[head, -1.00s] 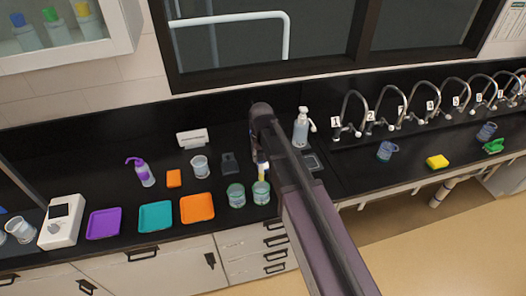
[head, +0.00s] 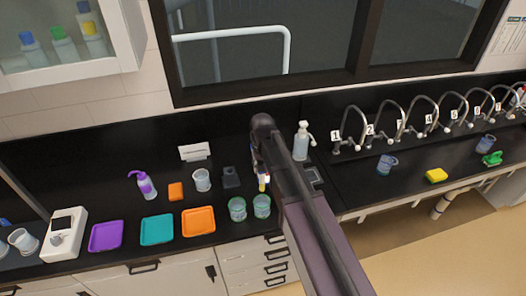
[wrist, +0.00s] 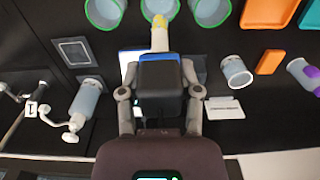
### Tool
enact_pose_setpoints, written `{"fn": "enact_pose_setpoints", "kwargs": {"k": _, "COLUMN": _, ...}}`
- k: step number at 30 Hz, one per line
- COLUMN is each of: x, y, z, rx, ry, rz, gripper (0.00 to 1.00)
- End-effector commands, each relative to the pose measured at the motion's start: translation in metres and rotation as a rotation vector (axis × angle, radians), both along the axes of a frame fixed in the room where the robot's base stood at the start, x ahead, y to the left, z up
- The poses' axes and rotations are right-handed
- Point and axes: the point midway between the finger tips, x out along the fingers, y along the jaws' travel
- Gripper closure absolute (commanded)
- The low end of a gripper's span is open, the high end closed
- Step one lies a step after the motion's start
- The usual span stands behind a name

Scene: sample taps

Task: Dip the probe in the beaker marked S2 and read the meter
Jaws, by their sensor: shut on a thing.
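My gripper (wrist: 160,95) is shut on the probe, whose yellow end (wrist: 160,36) points toward the beakers. The yellow end also shows in the head view (head: 263,183). Green-rimmed beakers stand in a row: a left one (wrist: 104,10), a middle one (wrist: 160,8) and a right one (wrist: 210,10) in the wrist view. The yellow end overlaps the middle beaker's near rim in that view; I cannot tell whether it is inside. In the head view two beakers show, and my arm likely hides the third. No S2 mark is legible. A white box with a dark screen (head: 66,222), perhaps the meter, stands far left; its reading is illegible.
Orange (head: 198,221), teal (head: 157,229) and purple (head: 106,236) trays lie left of the beakers. A cup (head: 202,180), an orange block (head: 175,191) and a purple-topped bottle (head: 143,186) stand behind. A soap dispenser (head: 302,143) and numbered taps (head: 350,130) are to the right.

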Motion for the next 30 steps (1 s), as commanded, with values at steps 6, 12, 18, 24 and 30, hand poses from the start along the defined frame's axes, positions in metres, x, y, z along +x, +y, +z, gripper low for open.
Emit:
{"fn": "enact_pose_setpoints", "kwargs": {"k": 6, "x": 0.0, "y": 0.0, "z": 0.019, "rx": 0.0, "ry": 0.0, "rz": 0.0, "gripper": 0.97}}
{"fn": "enact_pose_setpoints", "kwargs": {"k": 12, "x": 0.0, "y": 0.0, "z": 0.033, "rx": 0.0, "ry": 0.0, "rz": 0.0, "gripper": 0.97}}
{"fn": "enact_pose_setpoints", "kwargs": {"k": 18, "x": 0.0, "y": 0.0, "z": 0.047, "rx": 0.0, "ry": 0.0, "rz": 0.0, "gripper": 0.97}}
{"fn": "enact_pose_setpoints", "kwargs": {"k": 24, "x": 0.0, "y": 0.0, "z": 0.061, "rx": 0.0, "ry": 0.0, "rz": 0.0, "gripper": 0.97}}
{"fn": "enact_pose_setpoints", "kwargs": {"k": 30, "x": 0.0, "y": 0.0, "z": 0.067, "rx": 0.0, "ry": 0.0, "rz": 0.0, "gripper": 0.97}}
